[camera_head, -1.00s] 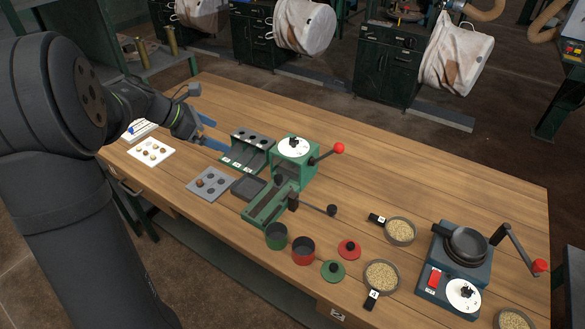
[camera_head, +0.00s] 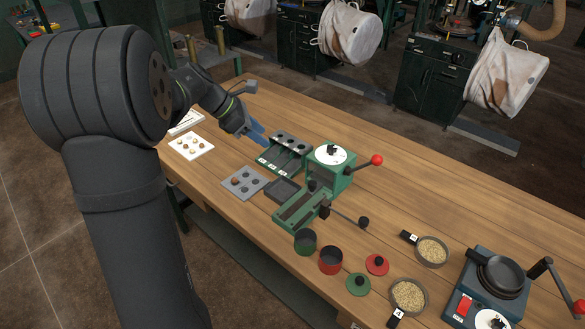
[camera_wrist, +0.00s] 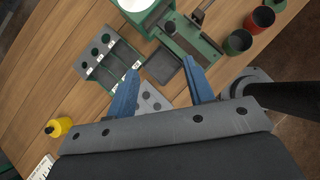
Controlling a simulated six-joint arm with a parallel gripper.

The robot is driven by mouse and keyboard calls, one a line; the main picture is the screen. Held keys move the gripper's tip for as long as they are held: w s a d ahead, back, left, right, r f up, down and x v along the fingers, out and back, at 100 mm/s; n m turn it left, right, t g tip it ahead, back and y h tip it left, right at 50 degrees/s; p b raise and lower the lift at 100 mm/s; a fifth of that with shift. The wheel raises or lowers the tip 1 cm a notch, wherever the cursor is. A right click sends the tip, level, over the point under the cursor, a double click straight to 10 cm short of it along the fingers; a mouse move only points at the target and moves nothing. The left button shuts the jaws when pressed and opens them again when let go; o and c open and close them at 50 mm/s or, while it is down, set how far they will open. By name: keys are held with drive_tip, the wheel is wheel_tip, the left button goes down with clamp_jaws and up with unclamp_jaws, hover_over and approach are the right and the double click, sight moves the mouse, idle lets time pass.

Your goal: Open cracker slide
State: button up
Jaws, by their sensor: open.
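The cracker is a green machine (camera_head: 343,177) with a white dial on top and a crank ending in a red knob. A green slide channel (camera_head: 300,208) extends from its front, with a black-knobbed lever (camera_head: 347,215) beside it. In the wrist view the channel (camera_wrist: 188,38) lies at the upper right. My gripper (camera_head: 260,139) is open and empty, with blue fingers, above the table near the green sorting tray (camera_head: 268,160). In the wrist view the fingertips (camera_wrist: 161,70) are spread on either side of a dark square tray (camera_wrist: 163,66), below the channel.
A grey plate with round wells (camera_head: 244,183) holds a brown nut. A white card with several nuts (camera_head: 191,147) lies left. Green (camera_head: 305,240) and red (camera_head: 331,260) cups, lids and grain pans stand front right. A yellow object (camera_wrist: 58,127) shows in the wrist view. The table's back is clear.

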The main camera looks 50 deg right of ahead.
sight(311, 183)
drive_tip(key=s+d+f+m+t+y, duration=0.1)
drive_tip(key=s+d+f+m+y, duration=0.15)
drive_tip(key=s+d, duration=0.3)
drive_tip(key=shift+y, duration=0.45)
drive_tip(key=x, duration=1.1)
drive_tip(key=w+x, duration=0.1)
drive_tip(key=x, duration=0.5)
drive_tip(key=shift+d+f, duration=0.15)
drive_tip(key=shift+f, duration=0.05)
clamp_jaws()
